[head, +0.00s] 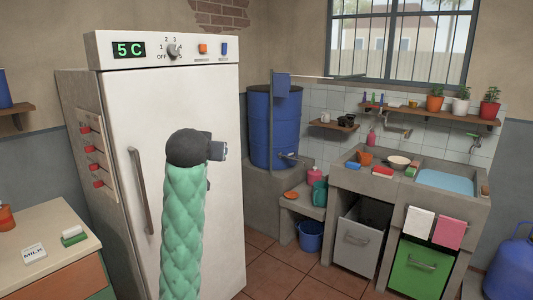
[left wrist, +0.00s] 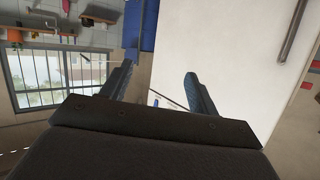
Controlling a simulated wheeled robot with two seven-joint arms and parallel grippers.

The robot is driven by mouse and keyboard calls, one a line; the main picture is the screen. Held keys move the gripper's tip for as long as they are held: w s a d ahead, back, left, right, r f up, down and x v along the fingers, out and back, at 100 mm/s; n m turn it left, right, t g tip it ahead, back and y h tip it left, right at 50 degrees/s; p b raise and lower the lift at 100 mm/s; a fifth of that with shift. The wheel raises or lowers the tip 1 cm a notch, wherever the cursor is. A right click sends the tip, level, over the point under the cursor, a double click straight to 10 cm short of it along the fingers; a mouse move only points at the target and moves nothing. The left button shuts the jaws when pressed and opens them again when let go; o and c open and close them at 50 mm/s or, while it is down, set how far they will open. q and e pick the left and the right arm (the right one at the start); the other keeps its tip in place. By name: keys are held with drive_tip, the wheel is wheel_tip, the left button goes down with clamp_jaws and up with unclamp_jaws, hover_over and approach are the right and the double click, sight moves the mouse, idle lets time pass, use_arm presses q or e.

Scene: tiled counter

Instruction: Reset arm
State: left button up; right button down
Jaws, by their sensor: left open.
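My left arm, in a green quilted sleeve, rises in front of the white fridge in the head view. My left gripper (head: 218,151) is at its top and points right, in front of the fridge door (head: 120,110). In the left wrist view the two dark fingers of this gripper (left wrist: 160,72) stand apart with nothing between them. The fridge door (left wrist: 230,50) also fills the right of that tilted view. My right gripper does not show.
A long vertical handle (head: 139,190) is on the fridge door. A blue barrel (head: 274,127) stands on a ledge to the right. The sink counter (head: 440,200) is further right.

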use_arm(q)
drive_tip(key=s+d+f+g+h, duration=0.1)
drive_tip(key=s+f+g, duration=0.2)
drive_tip(key=s+f, duration=1.1)
drive_tip(key=s+f+m+g, duration=0.1)
drive_tip(key=s+f+g, duration=0.2)
drive_tip(key=s+f, duration=1.15)
drive_tip(key=s+d+f+g+h, duration=0.1)
drive_tip(key=s+f+g, duration=0.2)
drive_tip(key=s+f, duration=1.15)
drive_tip(key=s+f+g, duration=0.1)
drive_tip(key=s+f, duration=0.2)
drive_tip(key=f, duration=0.3)
drive_tip(key=s+f+g, duration=0.1)
drive_tip(key=s+f, duration=0.3)
drive_tip(key=f, duration=0.3)
drive_tip(key=shift+s+a+f+g, duration=0.2)
drive_tip(key=shift+s+g, duration=0.05)
drive_tip(key=shift+g, duration=0.15)
